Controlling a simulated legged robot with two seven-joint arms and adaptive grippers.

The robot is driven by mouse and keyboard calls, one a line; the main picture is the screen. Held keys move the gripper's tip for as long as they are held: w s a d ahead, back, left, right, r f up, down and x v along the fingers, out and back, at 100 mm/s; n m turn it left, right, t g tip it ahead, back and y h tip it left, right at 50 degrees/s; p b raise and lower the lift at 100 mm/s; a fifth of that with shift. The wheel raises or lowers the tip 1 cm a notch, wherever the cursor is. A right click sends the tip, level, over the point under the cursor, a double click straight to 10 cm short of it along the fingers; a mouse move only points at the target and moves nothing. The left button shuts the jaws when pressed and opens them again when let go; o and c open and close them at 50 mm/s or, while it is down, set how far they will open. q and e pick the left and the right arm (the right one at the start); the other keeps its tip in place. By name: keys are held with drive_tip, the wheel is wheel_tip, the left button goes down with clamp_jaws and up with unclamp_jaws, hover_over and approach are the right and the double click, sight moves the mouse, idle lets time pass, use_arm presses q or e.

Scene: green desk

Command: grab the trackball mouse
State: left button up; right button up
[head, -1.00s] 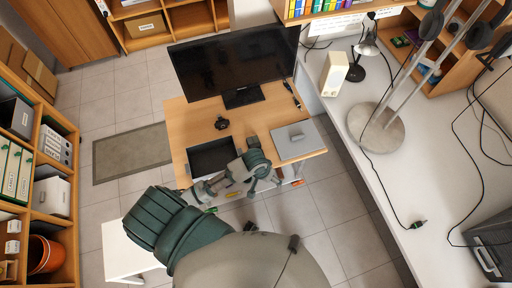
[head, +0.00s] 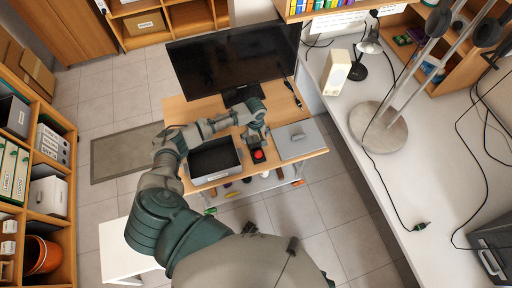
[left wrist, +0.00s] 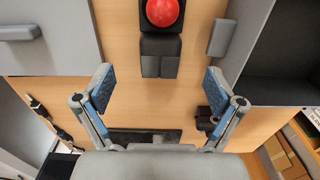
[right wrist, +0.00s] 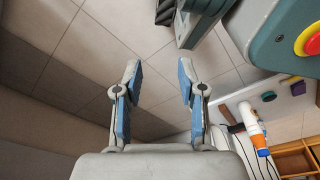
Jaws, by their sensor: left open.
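The trackball mouse (head: 258,155) is a dark body with a red ball near the front edge of the wooden desk, between a black tray and a grey lidded box. In the left wrist view its red ball (left wrist: 162,13) is at the top edge, and a dark grey block (left wrist: 160,55) adjoins it below. My left gripper (head: 256,138) is above the desk just behind the ball. In its wrist view the left gripper (left wrist: 160,88) is open and empty, its fingers wide apart below the dark block. My right gripper (right wrist: 158,68) is open and empty over the tiled floor.
The open black tray (head: 240,158) lies left of the trackball, the grey lidded box (head: 312,145) right. A monitor (head: 205,66) stands at the back. A small dark object (left wrist: 205,120) is on the desk in the left wrist view. A white counter (head: 400,185) runs along the right.

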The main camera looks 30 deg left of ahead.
sight(255, 145)
use_arm(q)
drive_tip(key=f, duration=0.3)
drive_tip(key=shift+a+f, duration=0.1)
drive_tip(key=shift+a, duration=0.3)
drive_tip(key=f, duration=0.1)
drive_tip(key=f+b, duration=0.1)
drive_tip(key=f, duration=0.1)
drive_tip(key=f+b, duration=0.1)
drive_tip(key=shift+w+d+f, duration=0.15)
drive_tip(key=shift+d+f, duration=0.1)
drive_tip(key=shift+f, duration=0.2)
drive_tip(key=shift+a, duration=0.1)
drive_tip(key=shift+c, duration=0.5)
drive_tip(key=shift+a, duration=0.1)
drive_tip(key=c, duration=1.2)
use_arm(e)
drive_tip(key=w+r, duration=0.1)
drive_tip(key=r, duration=0.1)
drive_tip(key=w+a+r, duration=0.1)
drive_tip(key=w+r, duration=0.1)
drive_tip(key=shift+w+r, duration=0.3)
